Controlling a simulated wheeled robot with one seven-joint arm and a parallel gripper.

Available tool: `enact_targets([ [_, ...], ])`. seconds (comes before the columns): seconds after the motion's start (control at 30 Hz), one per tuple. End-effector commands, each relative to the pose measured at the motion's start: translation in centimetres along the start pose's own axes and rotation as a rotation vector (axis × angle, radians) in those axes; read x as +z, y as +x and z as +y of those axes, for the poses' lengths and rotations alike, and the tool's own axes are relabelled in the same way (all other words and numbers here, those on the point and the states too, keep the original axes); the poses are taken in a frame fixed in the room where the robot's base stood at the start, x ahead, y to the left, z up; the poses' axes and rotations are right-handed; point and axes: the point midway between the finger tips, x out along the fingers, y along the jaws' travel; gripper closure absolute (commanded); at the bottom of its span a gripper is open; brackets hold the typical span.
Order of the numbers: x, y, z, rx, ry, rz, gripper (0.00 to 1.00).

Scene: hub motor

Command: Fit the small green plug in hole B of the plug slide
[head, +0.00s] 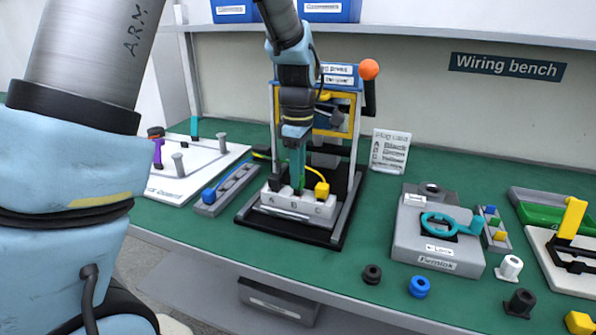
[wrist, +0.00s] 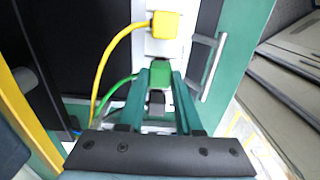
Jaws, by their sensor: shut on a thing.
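The plug slide (head: 305,209) is a pale block with holes marked A, B and C, at the foot of the press. My gripper (head: 297,187) points down over B. Its teal fingers are shut on the small green plug (wrist: 159,73), whose green wire runs off left in the wrist view. The fingers hide the plug's lower end, so I cannot tell whether it is in hole B.
The press with an orange-knobbed lever (head: 369,70) stands close behind. A plug card (head: 390,152) is to its right. A grey fixture with a teal ring (head: 440,224) stands further right, and a grey tray with a blue piece (head: 226,190) lies left. Loose caps lie in front right.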

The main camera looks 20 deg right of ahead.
Motion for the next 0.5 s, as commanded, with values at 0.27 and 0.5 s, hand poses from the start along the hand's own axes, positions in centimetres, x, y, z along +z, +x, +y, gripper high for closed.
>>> enact_targets([
  [0.27, 0.00, 0.60, -0.02, -0.001, 0.000, 0.000, 1.00],
  [0.5, 0.00, 1.07, -0.03, -0.001, 0.000, 0.000, 1.00],
])
